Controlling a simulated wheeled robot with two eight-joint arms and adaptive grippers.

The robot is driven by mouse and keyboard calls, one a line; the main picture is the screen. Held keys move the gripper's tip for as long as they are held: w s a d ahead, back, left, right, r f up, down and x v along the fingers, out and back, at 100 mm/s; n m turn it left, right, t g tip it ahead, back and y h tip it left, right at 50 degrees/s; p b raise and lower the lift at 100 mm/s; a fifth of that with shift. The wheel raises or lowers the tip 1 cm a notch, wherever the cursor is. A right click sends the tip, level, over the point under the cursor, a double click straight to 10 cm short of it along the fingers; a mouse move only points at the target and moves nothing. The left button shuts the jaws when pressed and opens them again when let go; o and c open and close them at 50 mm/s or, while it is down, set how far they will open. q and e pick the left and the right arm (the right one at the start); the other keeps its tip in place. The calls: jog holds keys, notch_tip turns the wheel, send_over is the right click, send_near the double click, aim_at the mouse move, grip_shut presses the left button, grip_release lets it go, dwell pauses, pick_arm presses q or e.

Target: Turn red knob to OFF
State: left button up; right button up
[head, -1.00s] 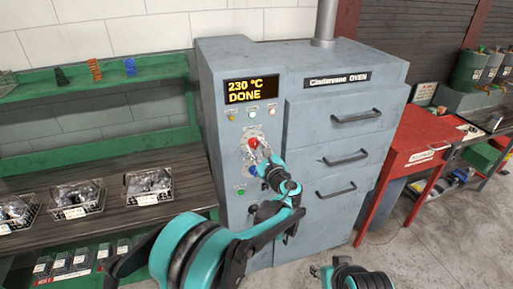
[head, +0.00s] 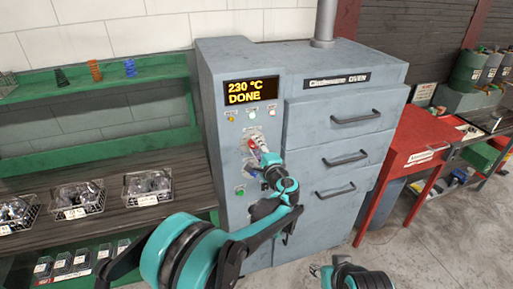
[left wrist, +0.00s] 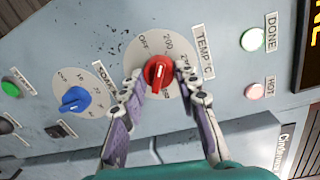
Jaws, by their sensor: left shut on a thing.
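The red knob (left wrist: 158,73) sits on a round grey dial (left wrist: 140,50) marked OFF, 200 and further numbers, beside a TEMP °C label. A pale mark on the knob points down in the left wrist view, away from OFF. My left gripper (left wrist: 160,78) has one finger on either side of the knob and is shut on it. In the head view the knob (head: 253,144) is partly covered by my left gripper (head: 261,155). Part of my right arm shows at the bottom edge of the head view, too cut off to tell its jaws.
A blue knob (left wrist: 75,99) with its own dial is close beside my left fingers. A green button (left wrist: 11,89) and DONE and HOT lamps are nearby. The oven (head: 300,120) displays "230 °C DONE". A red table (head: 410,150) stands right; a dark bench (head: 100,205) stands left.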

pick_arm(q)
jog(key=n, duration=0.4)
jog(key=shift+a, duration=0.1)
jog(key=shift+r+n+h, duration=0.1)
jog(key=shift+n+h, duration=0.3)
jog(key=shift+n, duration=1.5)
jog(key=o, duration=1.2)
jog(key=shift+c, duration=0.2)
jog(key=f+v, duration=0.1)
jog(key=v, duration=1.1)
jog(key=shift+r, duration=0.35)
